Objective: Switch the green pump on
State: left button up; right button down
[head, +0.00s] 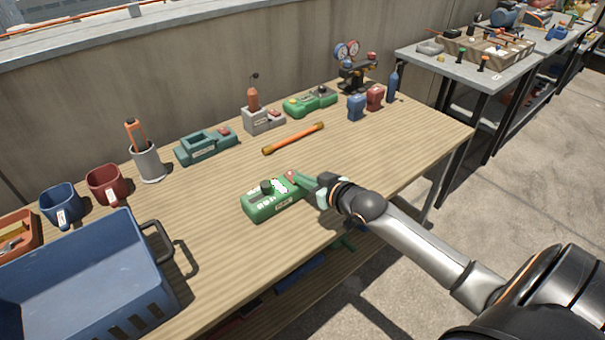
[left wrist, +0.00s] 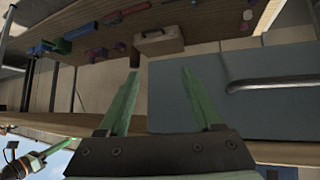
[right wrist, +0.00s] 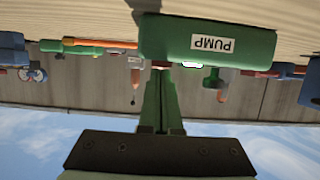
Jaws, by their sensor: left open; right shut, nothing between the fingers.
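The green pump (head: 259,208) stands on the wooden table near its front edge. A dark knob and a bright white-green patch are on its top, and a red part (head: 290,176) is at its right end. In the right wrist view the pump (right wrist: 260,45) appears upside down with a "PUMP" label. My right gripper (head: 300,183) is shut and empty, its fingertips at the pump's red end; I cannot tell whether they touch. It also shows in the right wrist view (right wrist: 160,73). My left gripper (left wrist: 160,71) is open and empty, seen only in the left wrist view.
A blue crate (head: 75,270) fills the table's left front. Mugs, a teal device (head: 205,146), another green device (head: 310,102) and gauges (head: 347,50) line the back.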

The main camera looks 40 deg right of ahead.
pick_arm(q)
jog(key=shift+s+a+f, duration=0.2)
jog(key=shift+a+f, duration=0.05)
jog(key=shift+r, duration=0.1)
pick_arm(e)
jog(key=shift+r, duration=0.2)
jog(key=shift+r+p, duration=0.6)
jog(key=shift+p, duration=0.45)
pick_arm(q)
jog(key=shift+d+r, duration=0.2)
jog(key=shift+r, duration=0.85)
